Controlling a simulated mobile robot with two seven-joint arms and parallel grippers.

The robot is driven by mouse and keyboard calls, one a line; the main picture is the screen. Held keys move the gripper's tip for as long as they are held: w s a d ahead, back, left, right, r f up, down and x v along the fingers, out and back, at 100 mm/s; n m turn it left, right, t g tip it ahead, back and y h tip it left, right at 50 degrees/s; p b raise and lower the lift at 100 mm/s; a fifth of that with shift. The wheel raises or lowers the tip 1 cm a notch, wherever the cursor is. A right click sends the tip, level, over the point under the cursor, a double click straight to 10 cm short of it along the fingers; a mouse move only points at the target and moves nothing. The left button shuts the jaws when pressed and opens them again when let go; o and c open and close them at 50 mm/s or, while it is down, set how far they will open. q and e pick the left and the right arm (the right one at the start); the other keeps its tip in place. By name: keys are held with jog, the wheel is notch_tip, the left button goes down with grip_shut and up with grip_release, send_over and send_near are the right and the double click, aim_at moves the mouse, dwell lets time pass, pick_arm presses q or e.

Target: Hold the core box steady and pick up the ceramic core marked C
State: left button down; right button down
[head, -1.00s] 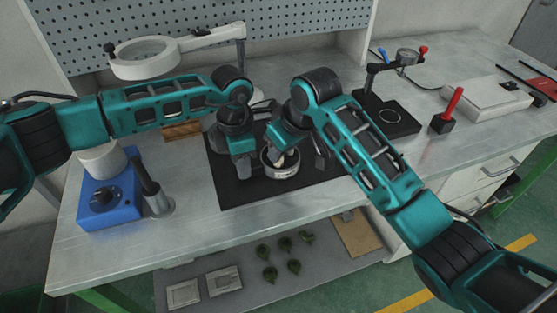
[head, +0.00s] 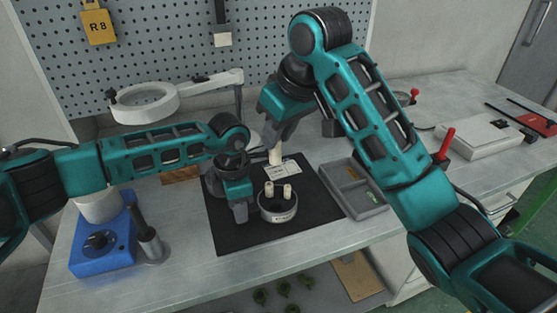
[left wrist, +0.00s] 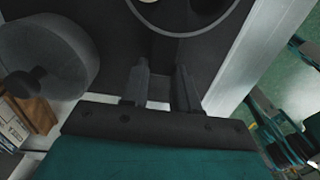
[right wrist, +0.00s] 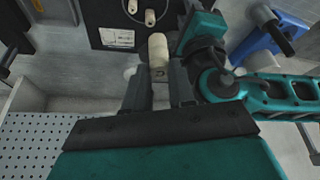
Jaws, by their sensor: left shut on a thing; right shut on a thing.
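The core box (head: 278,214) is a round metal ring-shaped box on the black mat (head: 235,233), with two cream ceramic cores (head: 287,191) standing up in it. My left gripper (head: 241,212) is shut on the box's left side; the box wall also shows in the left wrist view (left wrist: 180,32). My right gripper (head: 277,146) is raised behind the box and shut on a cream cylindrical core (head: 275,156). In the right wrist view this core (right wrist: 158,52) sits between the fingers with a small dark mark on it; I cannot read the letter.
A white label card (head: 283,170) lies on the mat behind the box. A grey compartment tray (head: 371,212) stands right of the mat. A magnifier lamp (head: 145,103) and a blue device (head: 103,245) are on the left. The bench front is clear.

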jog(key=shift+r, duration=1.4)
pick_arm(q)
jog(key=c, duration=0.8)
grip_release()
